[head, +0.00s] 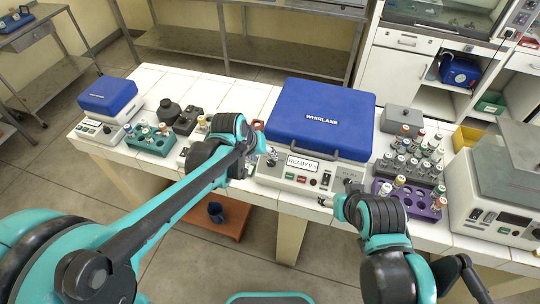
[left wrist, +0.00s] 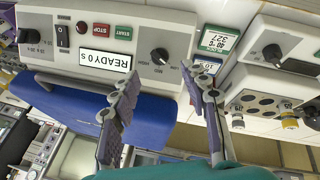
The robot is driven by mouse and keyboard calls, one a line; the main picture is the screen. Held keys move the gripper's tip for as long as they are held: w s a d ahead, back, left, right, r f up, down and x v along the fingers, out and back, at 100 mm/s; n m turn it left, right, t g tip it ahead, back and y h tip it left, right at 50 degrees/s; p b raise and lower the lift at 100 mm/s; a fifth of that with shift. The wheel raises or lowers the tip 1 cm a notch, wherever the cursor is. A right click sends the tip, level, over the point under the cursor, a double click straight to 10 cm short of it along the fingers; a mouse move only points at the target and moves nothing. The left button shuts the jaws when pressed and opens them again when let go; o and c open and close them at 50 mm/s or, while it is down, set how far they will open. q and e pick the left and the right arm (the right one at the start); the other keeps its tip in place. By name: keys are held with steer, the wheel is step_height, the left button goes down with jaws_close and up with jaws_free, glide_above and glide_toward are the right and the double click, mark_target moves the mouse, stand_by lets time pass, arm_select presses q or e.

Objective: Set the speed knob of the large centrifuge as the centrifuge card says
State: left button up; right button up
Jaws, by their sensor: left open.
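The large centrifuge (head: 318,122), with a shut blue lid marked WHIRLANE, stands mid-bench. Its front panel has a display reading READY 0 s (left wrist: 103,60), STOP and START buttons and two dark knobs. The knob with MED and HIGH marks, seemingly the speed knob (left wrist: 160,56), is by my left fingertips. The other knob (left wrist: 30,36) has time marks. A green-and-white card (left wrist: 218,40) beside the panel seems to read BLOOD 327; a blue card (left wrist: 212,66) is partly hidden. My left gripper (left wrist: 160,78) is open and empty, apart from the knob. My right gripper (head: 326,201) is before the panel's right part, its fingers unclear.
A purple rack (head: 415,205) and a grey rack of capped tubes stand right of the centrifuge, with another machine (head: 490,190) beyond. A small blue-lidded centrifuge (head: 107,97) and a teal tube rack (head: 150,144) are at left. Free bench lies behind them.

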mark_target(269, 162)
arm_select(q)
steer(key=b+x, duration=0.2)
steer(key=x, duration=0.5)
steer(key=shift+d+f, duration=0.1)
steer(key=shift+f, duration=0.05)
jaws_close()
